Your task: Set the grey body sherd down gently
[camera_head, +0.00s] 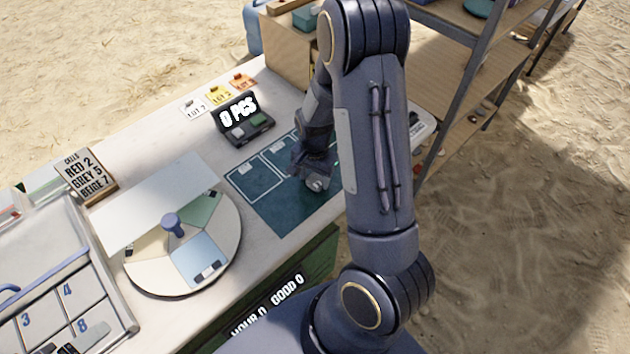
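My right gripper (314,180) points down over the dark teal mat (284,216), at the mat's right part. A small grey piece (317,185), which looks like the grey body sherd, shows at the fingertips, low over the mat. I cannot tell whether it touches the mat or whether the fingers are closed on it. My arm hides the mat's right end. My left gripper is not in view.
A round turntable (150,272) with coloured sectors and a blue knob stands left of the mat. A numbered tray (112,318) is at the far left. A counter box reading "0 PCS" (243,122), tags and a "CELLS" sign (85,175) stand behind. Shelves (455,25) rise at right.

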